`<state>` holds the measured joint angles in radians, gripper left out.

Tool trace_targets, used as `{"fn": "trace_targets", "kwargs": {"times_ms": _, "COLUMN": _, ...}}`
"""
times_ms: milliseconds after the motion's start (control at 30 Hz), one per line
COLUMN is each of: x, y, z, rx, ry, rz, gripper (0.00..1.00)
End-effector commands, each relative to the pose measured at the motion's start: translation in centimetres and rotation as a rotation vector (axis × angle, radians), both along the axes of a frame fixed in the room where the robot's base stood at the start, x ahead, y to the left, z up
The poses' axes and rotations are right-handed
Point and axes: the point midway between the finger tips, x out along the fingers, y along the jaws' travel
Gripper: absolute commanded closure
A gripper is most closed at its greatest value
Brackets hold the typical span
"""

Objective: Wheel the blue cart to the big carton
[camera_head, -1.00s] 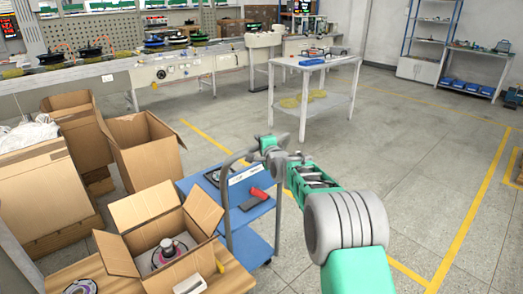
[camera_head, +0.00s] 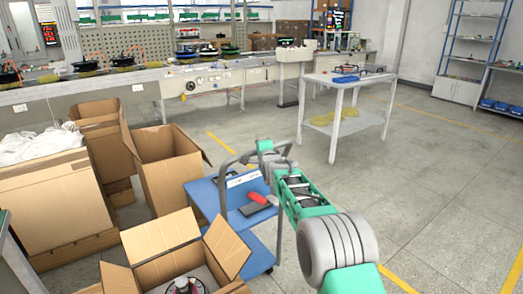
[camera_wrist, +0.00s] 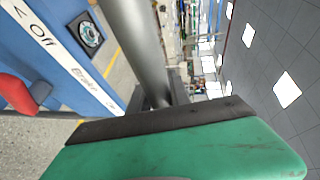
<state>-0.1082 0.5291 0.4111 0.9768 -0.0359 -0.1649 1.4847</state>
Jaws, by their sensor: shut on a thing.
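My gripper (camera_head: 268,150) is shut on the cart's grey handle (camera_head: 228,163). In the wrist view the grey handle bar (camera_wrist: 136,45) runs down to my gripper (camera_wrist: 172,98), and the cart's blue shelf (camera_wrist: 55,65) shows at left. The largest carton (camera_head: 45,195), with white wrapping in its open top, stands left of the cart, apart from it. The cart's wheels are mostly hidden.
An open carton (camera_head: 163,240) stands close in front, left of the cart. Two more open cartons (camera_head: 168,178) stand between the largest carton and the cart. A white table (camera_head: 345,90) stands behind. The floor (camera_head: 410,185) at right is clear.

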Motion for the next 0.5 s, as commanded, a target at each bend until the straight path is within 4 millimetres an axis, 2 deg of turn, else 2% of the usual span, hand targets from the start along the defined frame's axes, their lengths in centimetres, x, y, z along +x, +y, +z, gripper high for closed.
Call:
{"fn": "trace_targets", "kwargs": {"times_ms": 367, "x": -0.01, "y": 0.38, "z": 0.08, "rx": -0.003, "ry": -0.002, "rz": -0.002, "gripper": 1.0}}
{"fn": "trace_targets", "kwargs": {"times_ms": 400, "x": -0.02, "y": 0.42, "z": 0.07, "rx": -0.003, "ry": -0.002, "rz": -0.001, "gripper": 0.75}}
{"fn": "trace_targets", "kwargs": {"times_ms": 500, "x": -0.05, "y": 0.63, "z": 0.06, "rx": -0.004, "ry": -0.002, "rz": 0.001, "gripper": 0.67}}
